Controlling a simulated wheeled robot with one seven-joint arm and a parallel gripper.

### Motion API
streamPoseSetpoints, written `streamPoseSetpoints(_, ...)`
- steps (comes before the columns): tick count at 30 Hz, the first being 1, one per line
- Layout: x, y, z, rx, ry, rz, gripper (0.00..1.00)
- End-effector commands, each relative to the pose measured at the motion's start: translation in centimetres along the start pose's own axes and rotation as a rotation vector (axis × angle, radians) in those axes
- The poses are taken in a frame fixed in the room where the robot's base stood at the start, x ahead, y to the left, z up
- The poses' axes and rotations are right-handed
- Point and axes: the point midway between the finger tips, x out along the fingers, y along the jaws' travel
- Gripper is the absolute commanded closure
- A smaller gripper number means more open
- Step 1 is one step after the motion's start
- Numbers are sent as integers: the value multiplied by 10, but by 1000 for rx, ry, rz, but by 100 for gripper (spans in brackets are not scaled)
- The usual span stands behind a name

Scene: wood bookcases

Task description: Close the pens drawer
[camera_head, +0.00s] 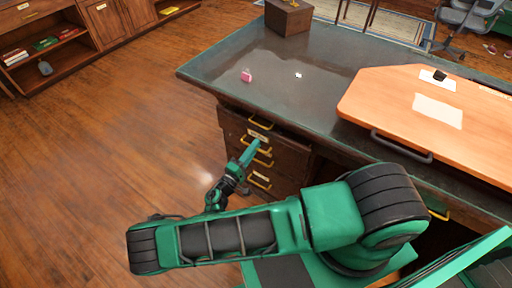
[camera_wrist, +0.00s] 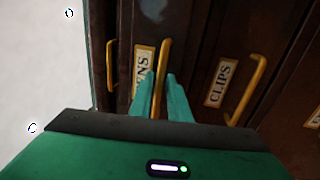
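The pens drawer (camera_wrist: 125,78) is a dark wood front with a partly hidden label (camera_wrist: 142,68) ending in "NS" and a yellow bar handle (camera_wrist: 165,58). My gripper (camera_wrist: 160,85) is open, its two green fingers apart on either side of the lower part of this handle in the wrist view. I cannot tell whether a finger touches it. In the head view my gripper (camera_head: 257,144) is at the desk's drawer stack. It partly hides the fronts, so how far the pens drawer stands out is unclear.
The clips drawer, with its label (camera_wrist: 220,82) and handle (camera_wrist: 247,92), lies beside it. Another handle (camera_wrist: 110,66) is on the other side. Above is the desk top (camera_head: 300,62) with a pink item (camera_head: 246,76). Open wooden floor (camera_head: 110,130) lies left.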

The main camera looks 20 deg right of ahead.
Motion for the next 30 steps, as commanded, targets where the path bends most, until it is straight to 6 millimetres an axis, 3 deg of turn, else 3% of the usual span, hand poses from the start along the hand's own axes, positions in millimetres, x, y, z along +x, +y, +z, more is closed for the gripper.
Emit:
streamPoseSetpoints(5,0,0,0,0,0,0,84)
streamPoseSetpoints(7,0,0,0,0,0,0,100)
streamPoseSetpoints(30,0,-2,0,-3,0,-4,100)
